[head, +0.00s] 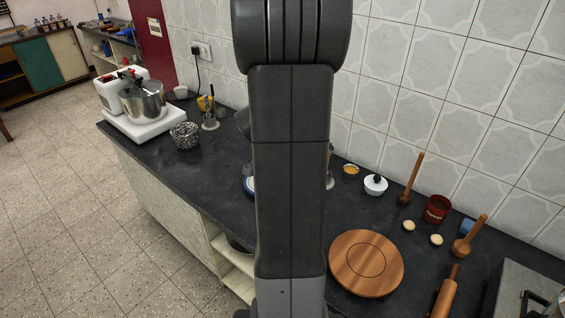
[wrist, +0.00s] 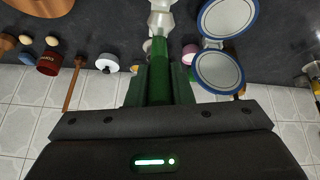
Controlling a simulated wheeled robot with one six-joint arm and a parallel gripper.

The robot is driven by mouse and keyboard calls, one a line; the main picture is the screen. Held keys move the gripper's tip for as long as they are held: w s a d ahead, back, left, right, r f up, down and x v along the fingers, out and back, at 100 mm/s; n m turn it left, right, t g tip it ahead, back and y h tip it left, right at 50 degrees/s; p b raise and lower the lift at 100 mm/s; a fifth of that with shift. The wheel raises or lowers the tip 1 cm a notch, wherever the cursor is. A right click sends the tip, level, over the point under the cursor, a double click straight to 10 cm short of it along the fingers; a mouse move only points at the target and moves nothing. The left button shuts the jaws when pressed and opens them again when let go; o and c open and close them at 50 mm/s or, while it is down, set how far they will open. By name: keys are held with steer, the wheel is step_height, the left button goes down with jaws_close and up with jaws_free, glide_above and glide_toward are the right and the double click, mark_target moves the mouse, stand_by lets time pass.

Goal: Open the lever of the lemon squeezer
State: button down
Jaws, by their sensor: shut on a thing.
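In the wrist view my gripper (wrist: 159,80) is shut on the green lever (wrist: 158,70) of the lemon squeezer. The lever lies between the two fingers and runs up towards the squeezer's pale grey metal body (wrist: 160,18), which is cut off by the top edge. In the head view my own arm fills the middle and hides my gripper and most of the squeezer.
A blue-rimmed hinged item with two round parts (wrist: 218,68) stands close right of the squeezer in the wrist view. In the head view a wooden round board (head: 367,262), a white lidded pot (head: 375,185), a dark red cup (head: 437,208) and wooden tools stand right. A tiled wall backs the counter.

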stand_by(0.3)
steer(key=c, duration=1.3)
jaws_free()
steer(key=shift+r, duration=0.1)
steer(key=v, duration=1.3)
steer(key=shift+s+r, duration=0.25)
steer(key=shift+f, duration=0.1)
steer(key=x, duration=1.3)
steer(key=shift+w+f, duration=0.25)
steer(key=shift+f, duration=0.05)
steer(key=shift+r, duration=0.15)
